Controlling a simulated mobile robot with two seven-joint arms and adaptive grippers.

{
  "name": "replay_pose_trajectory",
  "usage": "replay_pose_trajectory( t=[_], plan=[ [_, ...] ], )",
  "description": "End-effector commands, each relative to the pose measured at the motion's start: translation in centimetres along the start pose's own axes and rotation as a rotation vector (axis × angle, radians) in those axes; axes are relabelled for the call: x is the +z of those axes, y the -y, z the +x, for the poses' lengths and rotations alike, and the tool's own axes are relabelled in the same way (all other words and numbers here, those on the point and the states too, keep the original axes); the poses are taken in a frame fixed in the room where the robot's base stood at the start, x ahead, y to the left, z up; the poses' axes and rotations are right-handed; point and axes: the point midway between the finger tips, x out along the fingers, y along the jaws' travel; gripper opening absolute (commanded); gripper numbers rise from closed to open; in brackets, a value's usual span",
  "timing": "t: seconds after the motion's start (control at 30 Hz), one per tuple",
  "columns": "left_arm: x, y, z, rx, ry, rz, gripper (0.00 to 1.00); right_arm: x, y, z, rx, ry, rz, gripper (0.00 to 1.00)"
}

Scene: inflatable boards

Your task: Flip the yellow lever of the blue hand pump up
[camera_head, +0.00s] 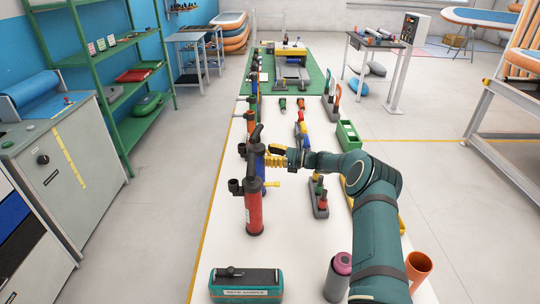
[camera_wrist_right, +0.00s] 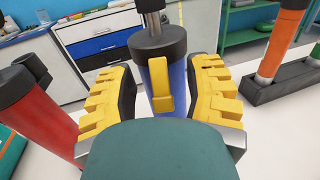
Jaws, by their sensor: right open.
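The blue hand pump (camera_wrist_right: 178,78) stands upright in the middle of the right wrist view, under a dark cap. Its yellow lever (camera_wrist_right: 160,88) points down along the front of the blue body. My right gripper (camera_wrist_right: 162,72) is open, with one yellow ridged finger on each side of the lever and no visible grip on it. In the head view the right gripper (camera_head: 274,155) is at the row of pumps, and the blue pump is largely hidden there. My left gripper is not in view.
A red pump (camera_head: 254,208) with a yellow lever stands nearer; it also shows at left in the wrist view (camera_wrist_right: 38,112). An orange pump (camera_wrist_right: 282,45) stands at right. A teal box (camera_head: 245,292) and a pink-topped bottle (camera_head: 338,277) are at the near table edge.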

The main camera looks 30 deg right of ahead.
Motion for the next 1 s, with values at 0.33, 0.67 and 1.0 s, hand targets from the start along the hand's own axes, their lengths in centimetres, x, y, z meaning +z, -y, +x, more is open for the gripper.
replay_pose_trajectory(
  t=[0.33, 0.67, 1.0],
  plan=[
    [0.0, 0.0, 0.0, 0.000, 0.000, 0.000, 0.60, 0.0, 0.0, 0.0, 0.000, 0.000, 0.000, 0.00],
    [-0.1, -0.1, -0.2, 0.000, -0.001, 0.000, 0.60, 0.2, 0.0, 0.0, 0.000, -0.027, -0.001, 0.00],
    [-0.6, -0.7, -2.0, 0.001, -0.008, -0.003, 0.60, 0.7, 0.0, -0.2, 0.002, -0.229, -0.004, 0.00]
  ],
)
